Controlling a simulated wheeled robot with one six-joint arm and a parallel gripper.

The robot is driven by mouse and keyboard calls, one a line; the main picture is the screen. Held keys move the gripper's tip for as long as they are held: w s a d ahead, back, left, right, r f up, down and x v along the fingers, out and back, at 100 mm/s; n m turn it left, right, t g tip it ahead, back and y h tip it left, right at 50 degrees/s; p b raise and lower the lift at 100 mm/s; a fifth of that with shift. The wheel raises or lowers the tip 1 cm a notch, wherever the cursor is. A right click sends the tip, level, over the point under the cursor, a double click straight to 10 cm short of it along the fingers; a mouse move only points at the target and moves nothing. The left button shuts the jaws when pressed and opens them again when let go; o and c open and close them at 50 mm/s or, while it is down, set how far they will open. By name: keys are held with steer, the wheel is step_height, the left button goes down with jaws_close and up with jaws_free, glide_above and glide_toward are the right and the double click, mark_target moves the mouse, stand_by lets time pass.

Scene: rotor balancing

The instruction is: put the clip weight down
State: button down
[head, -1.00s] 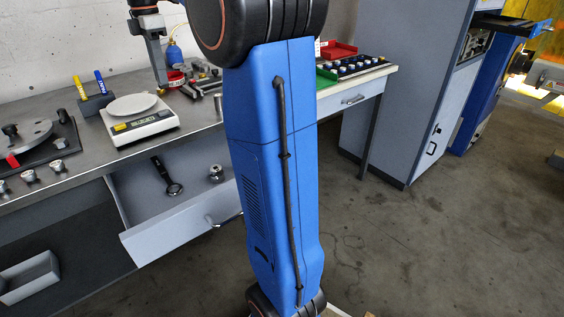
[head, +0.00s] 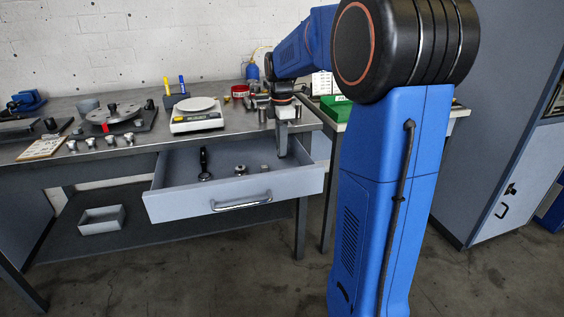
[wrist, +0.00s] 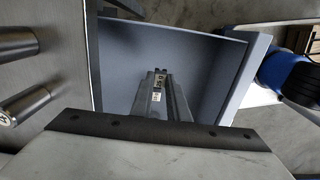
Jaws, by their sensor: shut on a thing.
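My gripper (head: 282,152) points down into the right end of the open drawer (head: 225,203) in the head view. In the wrist view my gripper (wrist: 159,80) is over the drawer's grey-blue interior (wrist: 205,70). It is shut on a small piece with a pale printed label, the clip weight (wrist: 157,95), which shows between the fingers and is largely hidden by them. In the head view the clip weight cannot be made out. I cannot tell whether it touches the drawer floor.
The drawer also holds a black-handled tool (head: 205,164), a round metal part (head: 240,170) and a small metal piece (head: 264,168). On the bench above stand a white scale (head: 196,116), a rotor fixture (head: 115,115) and several metal knobs. The drawer floor's middle-left has free room.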

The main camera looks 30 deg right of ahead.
mark_target(281, 158)
steer(key=shift+f, duration=2.65)
steer(key=shift+f, duration=0.1)
steer(key=c, duration=1.7)
jaws_free()
